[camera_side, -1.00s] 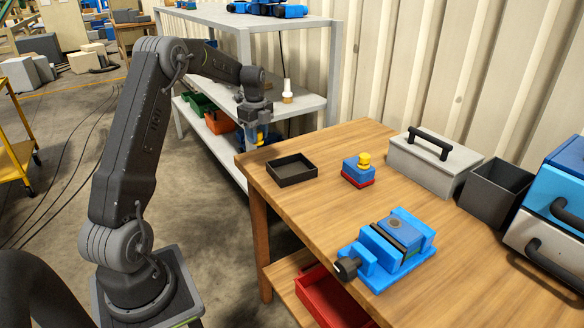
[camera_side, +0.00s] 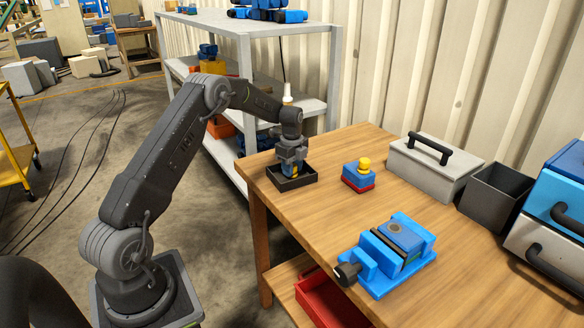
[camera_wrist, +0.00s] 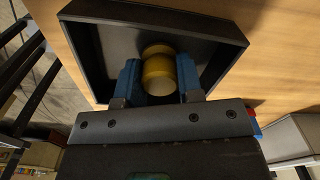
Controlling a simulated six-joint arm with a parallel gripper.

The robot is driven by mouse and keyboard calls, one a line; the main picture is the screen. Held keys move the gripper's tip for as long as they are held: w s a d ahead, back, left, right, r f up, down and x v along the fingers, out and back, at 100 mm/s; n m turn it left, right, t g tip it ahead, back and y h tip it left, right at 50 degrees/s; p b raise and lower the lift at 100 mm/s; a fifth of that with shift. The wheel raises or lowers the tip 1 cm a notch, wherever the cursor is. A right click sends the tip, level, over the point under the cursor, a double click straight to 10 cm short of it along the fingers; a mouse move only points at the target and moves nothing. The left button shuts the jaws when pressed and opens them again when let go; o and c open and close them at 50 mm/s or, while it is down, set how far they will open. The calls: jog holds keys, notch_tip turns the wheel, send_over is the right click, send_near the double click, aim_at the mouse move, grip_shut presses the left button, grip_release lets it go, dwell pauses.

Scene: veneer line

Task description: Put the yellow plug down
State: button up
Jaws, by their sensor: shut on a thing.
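The yellow plug (camera_wrist: 159,75) is between the two blue fingers of my gripper (camera_wrist: 160,80) in the wrist view. In the side view my gripper (camera_side: 290,168) points down over the black square tray (camera_side: 302,183), shut on the plug. The wrist view shows the tray's rim (camera_wrist: 215,22) around the plug and fingertips. I cannot tell whether the plug touches the tray floor. Another yellow piece (camera_side: 364,163) sits on a blue and red block (camera_side: 358,178) to the right of the tray.
A blue vise (camera_side: 392,252) stands at the table's front. A grey toolbox (camera_side: 435,165), a dark open bin (camera_side: 494,191) and blue and white drawers (camera_side: 553,215) line the right. Bare wood (camera_side: 330,215) lies between tray and vise. Grey shelving (camera_side: 245,60) stands behind.

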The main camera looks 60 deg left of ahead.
jog(key=shift+f, duration=0.15)
jog(key=o, duration=0.9)
notch_tip(320, 180, up, 12)
jog(key=s+d+r+n+t, duration=0.1)
jog(key=s+d+r+n, duration=0.2)
jog(key=d+r, duration=0.5)
jog(key=s+d+r+n+t, duration=0.1)
jog(key=s+d+r+n, duration=0.15)
jog(key=d, duration=0.25)
jog(key=s+d+r+n, duration=0.1)
jog(key=s+d+r, duration=0.2)
jog(key=s+d, duration=0.15)
jog(key=s+d+f+n+t, duration=0.1)
jog(key=s+d+n, duration=0.1)
jog(key=s+d, duration=0.2)
jog(key=s+d+f+n+t, duration=0.1)
jog(key=s+d+n, duration=0.2)
jog(key=s, duration=0.6)
jog(key=s+d+f+n+t, duration=0.1)
jog(key=s+d+n, duration=0.2)
jog(key=s+d, duration=0.2)
jog(key=shift+s+d+n+t, duration=0.2)
jog(key=shift+s+n+t, duration=0.1)
jog(key=shift+s, duration=0.55)
